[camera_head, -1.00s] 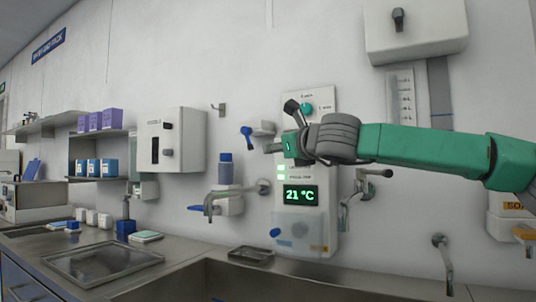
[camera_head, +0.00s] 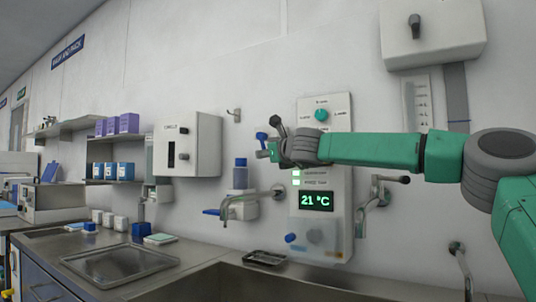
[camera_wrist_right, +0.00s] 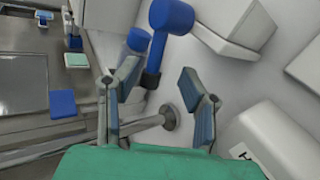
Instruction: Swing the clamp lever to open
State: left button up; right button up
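A blue lever with a rounded end (camera_head: 262,138) is on the wall left of the grey control panel (camera_head: 322,165). I take it to be the clamp lever. In the right wrist view the lever (camera_wrist_right: 160,45) is large, with a black collar at its lower end. My right gripper (camera_head: 265,153) is at the lever in the head view and hides its base. In the wrist view its fingers (camera_wrist_right: 159,78) are spread, with the lever's black end showing between them. I cannot tell whether they touch it. My left gripper is not in view.
Below the gripper a tap (camera_head: 250,199) and a bottle with a blue cap (camera_head: 240,175) stick out from the wall. A white box (camera_head: 187,144) hangs to the left. A metal sink (camera_head: 330,284) and counter with a tray (camera_head: 120,262) lie below.

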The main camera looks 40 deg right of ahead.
jog(key=shift+w+a+r, duration=0.1)
jog(key=shift+w+a, duration=0.1)
jog(key=shift+a, duration=0.35)
jog(key=shift+s+a+r, duration=0.1)
jog(key=shift+a+r, duration=0.05)
jog(key=shift+a, duration=0.05)
jog(key=shift+d+f, duration=0.2)
jog(key=shift+d, duration=0.3)
grip_shut()
jog(key=shift+d, duration=0.15)
jog(key=shift+a, duration=0.3)
pick_arm(q)
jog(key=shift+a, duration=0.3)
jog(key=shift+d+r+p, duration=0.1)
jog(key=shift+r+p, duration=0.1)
jog(key=shift+p, duration=0.1)
pick_arm(e)
jog(key=shift+d, duration=0.15)
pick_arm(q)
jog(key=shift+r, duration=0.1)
